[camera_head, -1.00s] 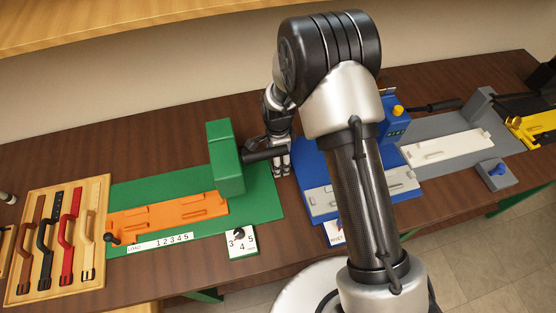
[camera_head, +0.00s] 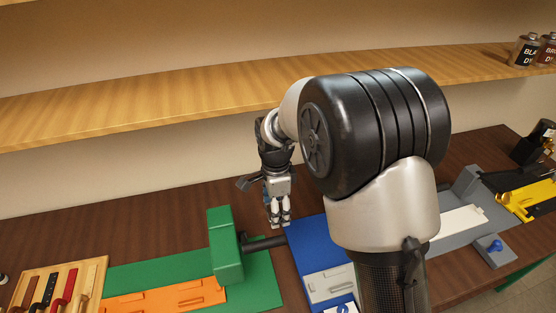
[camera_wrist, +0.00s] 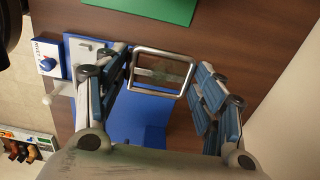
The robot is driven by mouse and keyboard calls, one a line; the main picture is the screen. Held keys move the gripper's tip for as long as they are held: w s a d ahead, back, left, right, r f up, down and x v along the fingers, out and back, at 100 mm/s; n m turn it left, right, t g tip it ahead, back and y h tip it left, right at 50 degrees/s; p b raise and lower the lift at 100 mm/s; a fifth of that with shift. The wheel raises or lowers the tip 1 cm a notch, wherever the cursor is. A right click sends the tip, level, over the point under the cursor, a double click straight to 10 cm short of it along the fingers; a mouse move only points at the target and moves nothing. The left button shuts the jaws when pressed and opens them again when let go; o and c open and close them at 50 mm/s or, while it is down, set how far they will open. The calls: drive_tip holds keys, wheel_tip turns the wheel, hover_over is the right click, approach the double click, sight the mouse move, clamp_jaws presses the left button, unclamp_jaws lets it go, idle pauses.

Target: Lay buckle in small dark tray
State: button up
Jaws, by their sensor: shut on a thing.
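My gripper (camera_head: 278,220) points down over the brown bench, between the green press and the blue station. In the wrist view my gripper (camera_wrist: 162,78) is shut on the buckle (camera_wrist: 165,53), a silver rectangular metal frame with a crossbar. The buckle spans the gap between the blue-padded fingers, with the bench below it. I cannot make out the buckle in the head view. I cannot pick out a small dark tray for certain in either view.
A green press block (camera_head: 225,250) with a dark horizontal bar stands left of my gripper. A blue base (camera_head: 315,245) lies right of it, partly hidden by my arm. A wooden shelf (camera_head: 150,105) runs behind and above. A strap rack (camera_head: 60,285) is at the lower left.

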drive_tip(key=s+d+f+n+b, duration=0.2)
drive_tip(key=s+d+f+n, duration=0.1)
drive_tip(key=d+n, duration=0.4)
drive_tip(key=s+d+f+n+b, duration=0.3)
drive_tip(key=d+f+n, duration=0.1)
drive_tip(key=d+n, duration=0.3)
drive_tip(key=shift+s+d+n, duration=0.15)
drive_tip(key=shift+d+n, duration=0.25)
drive_tip(key=shift+d, duration=0.25)
